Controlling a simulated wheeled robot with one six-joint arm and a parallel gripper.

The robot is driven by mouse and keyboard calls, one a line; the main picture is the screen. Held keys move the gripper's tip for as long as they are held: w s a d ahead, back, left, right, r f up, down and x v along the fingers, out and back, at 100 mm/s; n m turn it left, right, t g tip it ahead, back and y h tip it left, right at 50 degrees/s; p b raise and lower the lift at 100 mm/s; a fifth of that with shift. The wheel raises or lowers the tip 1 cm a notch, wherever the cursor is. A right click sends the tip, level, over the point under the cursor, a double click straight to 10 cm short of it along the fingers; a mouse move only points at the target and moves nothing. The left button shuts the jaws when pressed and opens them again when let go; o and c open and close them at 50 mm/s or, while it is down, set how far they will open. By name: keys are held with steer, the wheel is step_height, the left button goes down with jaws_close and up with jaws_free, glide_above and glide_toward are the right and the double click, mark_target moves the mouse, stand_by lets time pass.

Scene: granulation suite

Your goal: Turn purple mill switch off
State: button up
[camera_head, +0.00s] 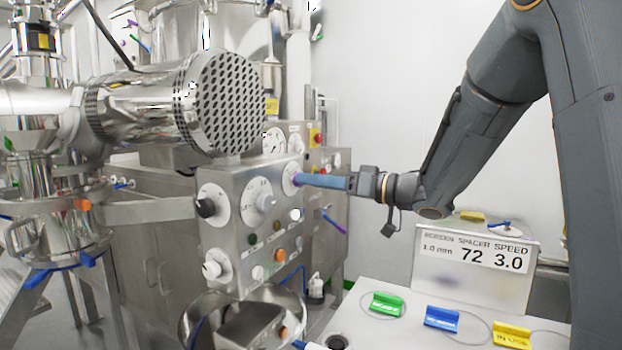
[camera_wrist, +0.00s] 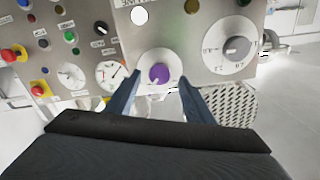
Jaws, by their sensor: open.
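The purple mill switch (camera_wrist: 159,73) is a round knob on a white dial, set in the grey metal control panel (camera_wrist: 200,30). In the wrist view it lies between the two blue-grey fingers of my gripper (camera_wrist: 158,82). My gripper is open, with one finger on each side of the knob and a gap to each. In the head view my gripper (camera_head: 305,181) reaches in from the right to the white dial (camera_head: 289,178) on the panel's upper right. There only a sliver of purple shows past the fingers. I cannot tell the knob's setting or whether the fingers touch the dial.
A black knob (camera_head: 206,208) and a grey knob (camera_head: 265,203) sit on the same panel, left of my gripper. A perforated steel drum (camera_head: 228,103) stands above. A white table (camera_head: 365,335) with colored tags (camera_head: 387,304) and a sign (camera_head: 475,262) is at lower right.

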steer(key=shift+x, duration=1)
steer(key=shift+c, duration=0.2)
steer(key=c, duration=1)
